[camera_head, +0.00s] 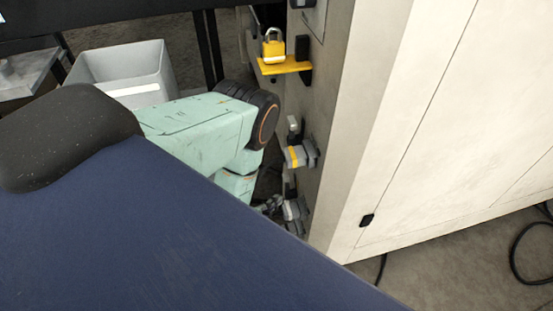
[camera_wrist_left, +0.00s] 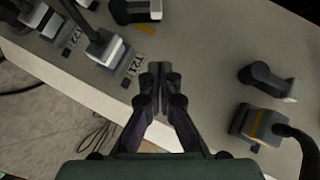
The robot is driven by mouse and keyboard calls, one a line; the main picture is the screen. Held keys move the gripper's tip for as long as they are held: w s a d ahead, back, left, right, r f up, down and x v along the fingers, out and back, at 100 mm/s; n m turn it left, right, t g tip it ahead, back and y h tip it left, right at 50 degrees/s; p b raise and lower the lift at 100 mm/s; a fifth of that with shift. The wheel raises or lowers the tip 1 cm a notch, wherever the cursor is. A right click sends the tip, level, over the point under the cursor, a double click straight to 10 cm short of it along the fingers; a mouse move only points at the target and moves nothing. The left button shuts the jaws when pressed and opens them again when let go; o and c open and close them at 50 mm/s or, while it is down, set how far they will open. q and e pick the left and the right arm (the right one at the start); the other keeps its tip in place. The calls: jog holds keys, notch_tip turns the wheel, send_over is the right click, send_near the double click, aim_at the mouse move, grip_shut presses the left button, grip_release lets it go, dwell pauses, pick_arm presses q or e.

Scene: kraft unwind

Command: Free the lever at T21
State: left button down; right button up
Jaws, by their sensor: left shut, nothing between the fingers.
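The panel (camera_wrist_left: 205,65) fills most of the left wrist view. A label (camera_wrist_left: 137,64) that seems to read T21 is on it, left of my fingertips. In the head view the left gripper (camera_head: 271,204) is small and partly hidden beside the panel's lower fittings. My right gripper is not in view.
A yellow-banded fitting (camera_wrist_left: 258,126) with a dark hose is at right. In the head view, a yellow padlock (camera_head: 273,50) sits on a yellow shelf (camera_head: 285,66). A grey bin (camera_head: 120,70) stands at left.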

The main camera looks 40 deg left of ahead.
aim_at(283, 175)
pick_arm(q)
jog(key=shift+w+a+f+b, duration=0.45)
jog(key=shift+w+f+b, duration=0.35)
jog(key=shift+w, duration=0.85)
jog(key=shift+w+a+f+b, duration=0.45)
jog(key=shift+w+f+b, duration=0.35)
jog(key=shift+w, duration=0.8)
jog(key=shift+w+a+f+b, duration=0.45)
jog(key=shift+w+f+b, duration=0.3)
jog(key=shift+w, duration=0.9)
jog(key=shift+w+a+r+n+g+p, duration=0.2)
jog(key=shift+a+n+g+p, duration=0.1)
jog(key=shift+p, duration=0.1)
jog(key=shift+w+a+n+g+h+p, duration=0.3)
jog(key=shift+w+a+g+p, duration=0.05)
jog(key=shift+g+p, duration=0.05)
jog(key=shift+w+a+n+g+h+p, duration=0.35)
jog(key=shift+w+a+n+g+h, duration=0.15)
jog(key=shift+a+g, duration=0.15)
jog(key=shift+w+a+f+b, duration=0.4)
jog(key=shift+w+a+f, duration=0.45)
jog(key=shift+a, duration=0.15)
